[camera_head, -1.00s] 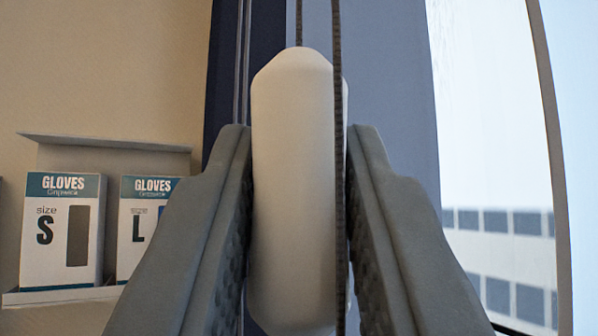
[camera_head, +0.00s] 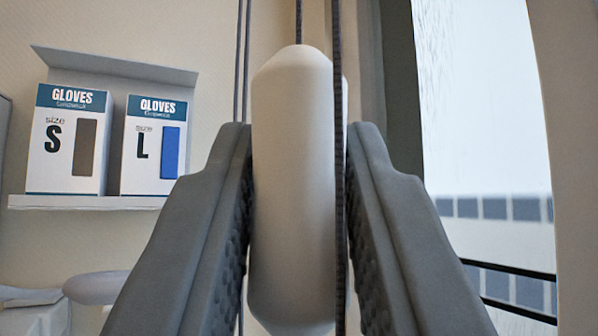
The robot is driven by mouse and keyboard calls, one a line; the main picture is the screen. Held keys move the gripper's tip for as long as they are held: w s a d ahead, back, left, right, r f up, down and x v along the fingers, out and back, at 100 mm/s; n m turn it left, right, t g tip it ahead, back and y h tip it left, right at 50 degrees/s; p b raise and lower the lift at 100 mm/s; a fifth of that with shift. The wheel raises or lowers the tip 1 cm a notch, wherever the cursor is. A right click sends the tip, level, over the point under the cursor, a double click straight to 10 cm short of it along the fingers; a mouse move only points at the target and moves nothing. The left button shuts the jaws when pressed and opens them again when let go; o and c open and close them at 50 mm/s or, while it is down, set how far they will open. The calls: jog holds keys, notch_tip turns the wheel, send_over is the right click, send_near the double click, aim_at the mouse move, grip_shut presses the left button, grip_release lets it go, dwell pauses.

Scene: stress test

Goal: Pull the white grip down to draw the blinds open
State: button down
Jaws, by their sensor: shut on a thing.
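The white grip (camera_head: 292,190) is a long, upright, capsule-shaped handle in the middle of the view. It hangs on a dark cord (camera_head: 298,22) that enters its top. My gripper (camera_head: 298,150) is shut on the white grip, with one grey finger on its left side and one on its right. A second dark cord (camera_head: 338,100) runs down in front of the grip's right side. The blinds themselves cannot be made out for sure; a grey-green strip (camera_head: 402,90) stands beside the window.
A wall shelf (camera_head: 95,202) at the left holds glove boxes marked S (camera_head: 65,140) and L (camera_head: 153,145). Pale objects (camera_head: 97,287) lie below it. The window (camera_head: 485,120) at the right shows a building outside. Thin cords (camera_head: 242,60) run behind the grip.

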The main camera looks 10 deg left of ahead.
notch_tip(320, 180, down, 6)
jog(key=shift+r, duration=0.1)
dwell(0.4)
jog(key=c, duration=1.2)
grip_release()
jog(key=shift+c, duration=0.2)
jog(key=v, duration=1.7)
jog(key=shift+s, duration=0.15)
jog(key=s+f+m+g+h, duration=0.2)
jog(key=s+f, duration=0.4)
jog(key=s, duration=0.5)
jog(key=shift+a+g+h, duration=0.35)
jog(key=shift+g+h, duration=0.45)
jog(key=shift+h, duration=0.3)
jog(key=s+f+g, duration=0.2)
jog(key=s+f, duration=0.3)
jog(key=s+a+f+g, duration=0.1)
jog(key=s+f, duration=0.4)
jog(key=s+f+g, duration=0.2)
jog(key=s+f, duration=0.3)
jog(key=shift+a+f+g, duration=0.15)
jog(key=shift+f+g, duration=0.15)
jog(key=shift+f, duration=0.05)
jog(key=shift+c, duration=0.2)
